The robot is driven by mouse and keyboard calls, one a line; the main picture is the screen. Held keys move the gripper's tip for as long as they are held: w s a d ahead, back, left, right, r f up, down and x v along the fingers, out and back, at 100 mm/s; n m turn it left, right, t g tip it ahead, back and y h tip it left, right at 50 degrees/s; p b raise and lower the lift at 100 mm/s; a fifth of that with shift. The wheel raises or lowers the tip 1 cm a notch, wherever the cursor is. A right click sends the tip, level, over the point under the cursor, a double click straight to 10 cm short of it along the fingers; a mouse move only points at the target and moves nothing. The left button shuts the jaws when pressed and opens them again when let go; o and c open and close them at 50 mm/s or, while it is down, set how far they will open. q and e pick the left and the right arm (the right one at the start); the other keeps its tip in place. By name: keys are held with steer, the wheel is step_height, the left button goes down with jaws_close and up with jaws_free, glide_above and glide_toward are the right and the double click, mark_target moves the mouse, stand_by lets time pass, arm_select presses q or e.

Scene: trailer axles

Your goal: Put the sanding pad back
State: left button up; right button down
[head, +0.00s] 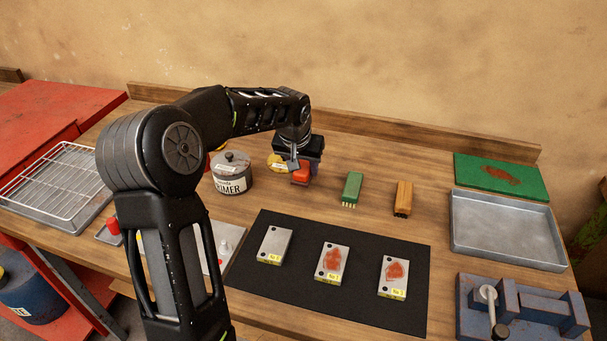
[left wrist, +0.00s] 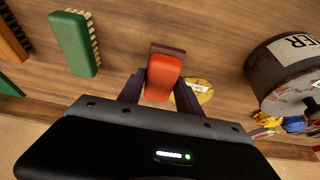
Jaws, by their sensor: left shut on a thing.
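The sanding pad, a red-orange block with a darker brown end (head: 301,174), is between the fingers of my left gripper (head: 299,162) at the back middle of the bench. In the left wrist view the pad (left wrist: 163,78) sits between the two dark fingers, which are shut on it. Whether it touches the bench or is just above it I cannot tell. A yellow round thing with a white label (left wrist: 200,90) lies right beside the fingers and is partly hidden by them. My right gripper is not in view.
A primer tin (head: 232,178) stands left of the gripper. A green brush (head: 352,188) and an orange-brown brush (head: 403,198) lie to the right. Metal plates lie on a black mat (head: 350,300) in front. A grey tray (head: 507,232) and blue vise (head: 520,310) are at right.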

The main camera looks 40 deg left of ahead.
arm_select(q)
steer(key=shift+f, duration=1.45)
steer(key=shift+f, duration=0.25)
steer(key=o, duration=1.2)
steer(key=shift+r, duration=0.1)
steer(key=shift+r, duration=0.25)
steer(key=b+v, duration=0.1)
steer(key=v, duration=1.1)
steer(key=shift+f, duration=0.1)
